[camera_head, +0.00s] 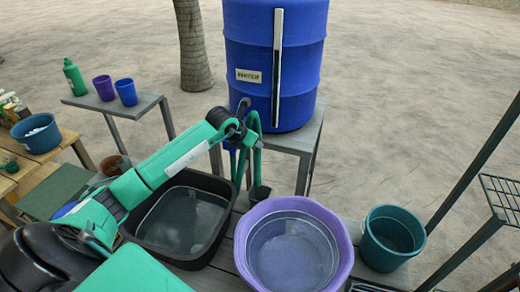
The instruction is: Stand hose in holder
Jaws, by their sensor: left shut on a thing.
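The green hose (257,160) hangs in a bend below the front of the blue barrel marked as water. My left gripper (243,128) is at the top of the hose, in front of the barrel's lower edge, and is shut on it; the fingertips are small and partly hidden by the wrist. A small dark cup-like holder (260,194) stands just below the hose, between the black basin and the purple basin. The hose's lower end comes close to the holder; I cannot tell whether it is inside. My right gripper is not in view.
The blue barrel (300,70) stands on a grey stand (307,140). A black basin (145,215) lies under my left arm. A purple basin (340,240) and a teal bucket (380,262) stand to the right. A dark metal rack (470,170) is at far right. Cups and a bottle stand at left.

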